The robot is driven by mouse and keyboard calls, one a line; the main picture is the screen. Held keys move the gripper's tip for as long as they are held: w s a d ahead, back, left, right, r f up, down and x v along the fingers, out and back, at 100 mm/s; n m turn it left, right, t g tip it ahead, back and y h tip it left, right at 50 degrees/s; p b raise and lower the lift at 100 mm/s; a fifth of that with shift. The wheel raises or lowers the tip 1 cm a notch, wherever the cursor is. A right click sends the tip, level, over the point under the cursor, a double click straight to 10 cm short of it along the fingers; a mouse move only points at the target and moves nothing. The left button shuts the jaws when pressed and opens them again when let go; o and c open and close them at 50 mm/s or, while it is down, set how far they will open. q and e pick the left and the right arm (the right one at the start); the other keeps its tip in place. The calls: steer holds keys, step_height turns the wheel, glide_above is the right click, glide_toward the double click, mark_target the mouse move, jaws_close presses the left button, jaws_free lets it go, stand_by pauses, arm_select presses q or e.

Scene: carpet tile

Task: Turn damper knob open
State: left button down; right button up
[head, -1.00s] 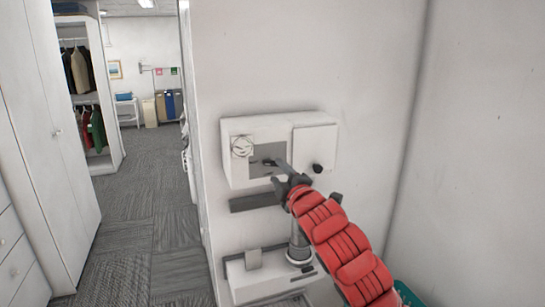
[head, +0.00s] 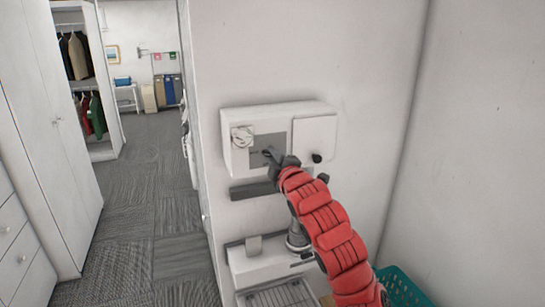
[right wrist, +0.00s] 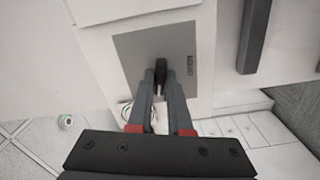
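The damper knob (right wrist: 161,73) is a small black lever-like knob on a grey panel (right wrist: 130,48), set in the front of a white wall box (head: 315,108). My right gripper (head: 268,154) is at this panel, and its arm and fingers cover the knob in the head view. In the right wrist view, the two fingers of my right gripper (right wrist: 161,78) lie on either side of the knob, close against it, and look shut on it. The knob's lower part shows between the fingers. My left gripper is not in view.
A round black knob (head: 317,158) sits on the box's right door. A dark bar (head: 252,190) is on the wall below, above a lower white unit (head: 262,268). A teal basket (head: 402,287) stands at lower right. Open carpeted floor (head: 150,210) lies left.

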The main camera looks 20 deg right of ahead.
jaws_close()
steer(key=shift+f+m+b, duration=0.1)
steer(key=shift+m+b, duration=7.5)
steer(key=shift+b, duration=4.4)
